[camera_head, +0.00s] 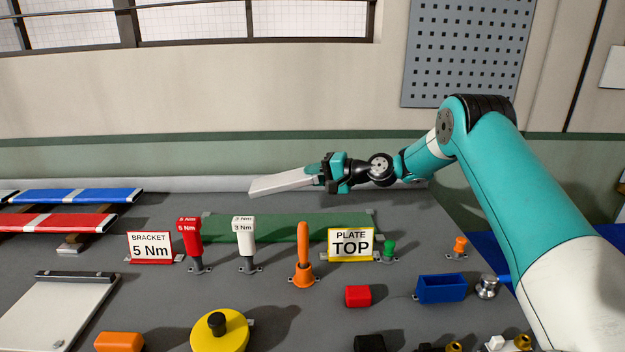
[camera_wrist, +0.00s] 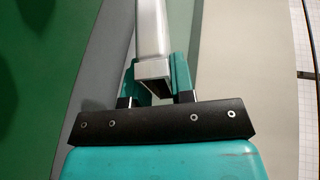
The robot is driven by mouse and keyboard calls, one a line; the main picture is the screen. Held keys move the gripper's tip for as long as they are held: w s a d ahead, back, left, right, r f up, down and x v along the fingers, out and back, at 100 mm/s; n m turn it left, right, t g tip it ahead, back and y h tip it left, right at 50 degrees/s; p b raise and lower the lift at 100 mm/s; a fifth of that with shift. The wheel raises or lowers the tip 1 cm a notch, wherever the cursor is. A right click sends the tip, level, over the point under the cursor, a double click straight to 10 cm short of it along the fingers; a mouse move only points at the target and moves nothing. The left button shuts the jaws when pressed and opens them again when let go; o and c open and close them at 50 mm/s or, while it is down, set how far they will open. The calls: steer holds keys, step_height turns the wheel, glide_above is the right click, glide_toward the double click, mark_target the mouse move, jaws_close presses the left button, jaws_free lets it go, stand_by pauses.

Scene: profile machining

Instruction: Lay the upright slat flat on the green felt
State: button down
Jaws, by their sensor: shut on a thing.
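The slat (camera_head: 283,182) is a long pale silver-grey bar. In the head view it lies nearly level in the air, its left end slightly lower, above and behind the green felt (camera_head: 275,227). My gripper (camera_head: 326,174) is shut on the slat near its right end. In the wrist view the slat (camera_wrist: 151,32) runs up from between the two teal fingers of my gripper (camera_wrist: 153,82), and its squared end shows hollow. The felt (camera_wrist: 45,110) shows at the left of that view, apart from the slat, with dark shadows on it.
A red driver (camera_head: 189,238), a white driver (camera_head: 244,238), an orange cone-like post (camera_head: 303,258) and a "PLATE TOP" sign (camera_head: 350,244) stand along the felt's front edge. Blue (camera_head: 75,195) and red (camera_head: 55,222) bars lie at the left. The wall is close behind.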

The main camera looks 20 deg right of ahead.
steer(key=shift+a+f+b, duration=0.1)
steer(key=shift+f+b, duration=2.8)
steer(key=shift+f, duration=2.15)
steer(key=c, duration=0.9)
jaws_free()
steer(key=b+v, duration=0.2)
steer(key=v, duration=1.5)
steer(key=shift+s+b, duration=0.15)
steer(key=shift+b, duration=0.2)
steer(key=shift+r, duration=0.1)
